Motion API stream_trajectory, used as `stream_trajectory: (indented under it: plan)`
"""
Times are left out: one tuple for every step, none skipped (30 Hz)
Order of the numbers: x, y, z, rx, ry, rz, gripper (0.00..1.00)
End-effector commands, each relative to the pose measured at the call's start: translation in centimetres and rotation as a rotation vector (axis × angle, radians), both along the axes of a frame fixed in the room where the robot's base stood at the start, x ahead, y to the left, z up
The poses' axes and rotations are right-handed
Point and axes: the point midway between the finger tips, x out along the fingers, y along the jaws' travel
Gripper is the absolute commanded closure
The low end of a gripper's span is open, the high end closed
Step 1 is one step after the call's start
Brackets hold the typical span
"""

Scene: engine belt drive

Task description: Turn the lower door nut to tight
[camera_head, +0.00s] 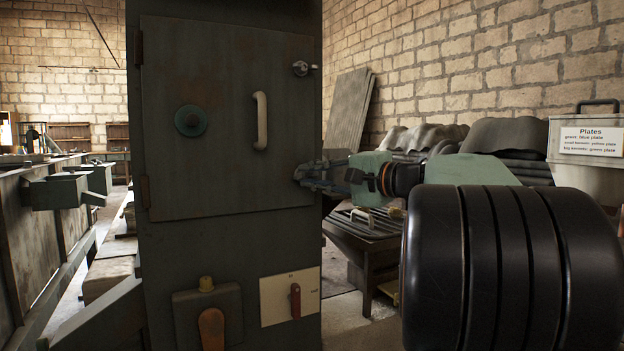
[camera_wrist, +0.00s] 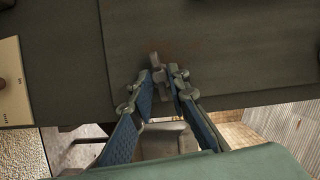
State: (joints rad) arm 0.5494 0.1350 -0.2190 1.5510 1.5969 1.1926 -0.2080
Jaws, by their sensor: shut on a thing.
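The grey cabinet door (camera_head: 220,160) is closed, with a pale curved handle (camera_head: 261,120) and a round green knob (camera_head: 190,121). The upper door nut (camera_head: 301,68) sits at the door's upper right edge. My gripper (camera_head: 300,175) reaches in from the right at the door's lower right edge and hides the lower nut in the head view. In the wrist view, the lower door nut (camera_wrist: 156,61) is a small winged metal piece at the door edge. My gripper (camera_wrist: 162,76) has its two fingertips on either side of it, shut on it.
Below the door are a cream switch plate (camera_head: 277,297) with a red lever (camera_head: 295,301) and a box with an orange lever (camera_head: 211,328). At right are a dark metal table (camera_head: 365,232) and a grey bin (camera_head: 583,165) labelled Plates. A brick wall stands behind.

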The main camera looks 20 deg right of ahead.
Motion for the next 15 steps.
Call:
stream_trajectory:
  plan:
    - [0.03,-0.11,0.07,0.025,-0.004,-0.004,1.00]
    - [0.03,-0.10,0.08,0.040,-0.003,-0.004,1.00]
    - [0.03,-0.10,0.08,0.057,-0.003,-0.003,1.00]
    - [0.03,-0.10,0.08,0.068,-0.002,-0.003,1.00]
    - [0.02,-0.09,0.07,0.076,-0.002,-0.004,1.00]
    - [0.03,-0.10,0.08,0.089,-0.001,-0.004,1.00]
    - [0.03,-0.10,0.10,0.098,-0.002,-0.003,1.00]
    - [0.03,-0.10,0.12,0.105,-0.002,-0.003,1.00]
    - [0.03,-0.09,0.13,0.113,-0.002,-0.003,1.00]
    - [0.03,-0.09,0.14,0.117,-0.002,-0.003,1.00]
    - [0.03,-0.09,0.14,0.120,-0.002,-0.003,1.00]
    - [0.03,-0.09,0.15,0.125,-0.002,-0.003,1.00]
    - [0.03,-0.09,0.15,0.127,-0.001,-0.003,1.00]
    - [0.03,-0.09,0.15,0.128,-0.001,-0.003,1.00]
    - [0.03,-0.09,0.16,0.130,-0.002,-0.003,1.00]
